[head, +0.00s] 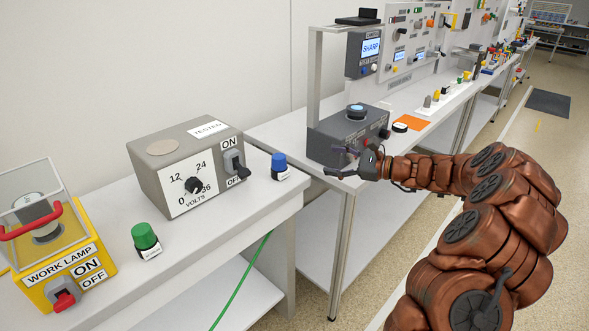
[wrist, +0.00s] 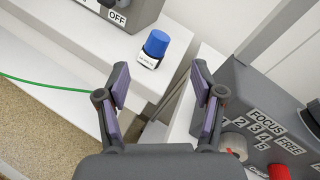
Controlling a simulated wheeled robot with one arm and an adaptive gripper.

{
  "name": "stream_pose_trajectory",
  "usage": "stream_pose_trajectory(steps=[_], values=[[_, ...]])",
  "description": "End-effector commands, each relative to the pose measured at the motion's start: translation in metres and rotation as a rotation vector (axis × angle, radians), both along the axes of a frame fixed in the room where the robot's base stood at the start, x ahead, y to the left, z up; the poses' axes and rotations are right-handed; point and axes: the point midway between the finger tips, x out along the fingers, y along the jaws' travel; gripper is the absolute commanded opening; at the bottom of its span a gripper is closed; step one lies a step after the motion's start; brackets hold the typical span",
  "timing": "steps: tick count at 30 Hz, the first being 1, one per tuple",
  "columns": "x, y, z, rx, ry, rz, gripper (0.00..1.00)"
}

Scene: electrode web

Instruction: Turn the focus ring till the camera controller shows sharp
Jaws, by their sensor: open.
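The camera controller (head: 363,55) hangs on a grey post, and its blue screen reads SHARP. Below it stands the dark grey focus box (head: 325,145), with a round blue-topped part on top. In the wrist view the focus box (wrist: 250,85) bears a FOCUS label, a FREE label and a number scale. The pale focus ring (wrist: 234,145) sits by the numbers, partly hidden by my gripper's body. My gripper (head: 352,160) is at the front of the box. In the wrist view my gripper (wrist: 160,80) is open, with nothing between its fingers.
A blue-capped item (head: 279,165) and a grey volts box (head: 190,165) stand on the near bench.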

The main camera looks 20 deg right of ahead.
Motion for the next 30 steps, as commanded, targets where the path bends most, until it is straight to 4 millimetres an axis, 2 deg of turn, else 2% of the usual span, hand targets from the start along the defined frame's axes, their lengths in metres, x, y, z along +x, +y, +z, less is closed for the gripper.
stream_pose_trajectory(steps=[21, 30], values=[[-0.048, 0.101, 0.033, -0.182, -0.052, 0.251, 0.67], [-0.069, 0.129, 0.039, -0.247, -0.070, 0.334, 0.67]])
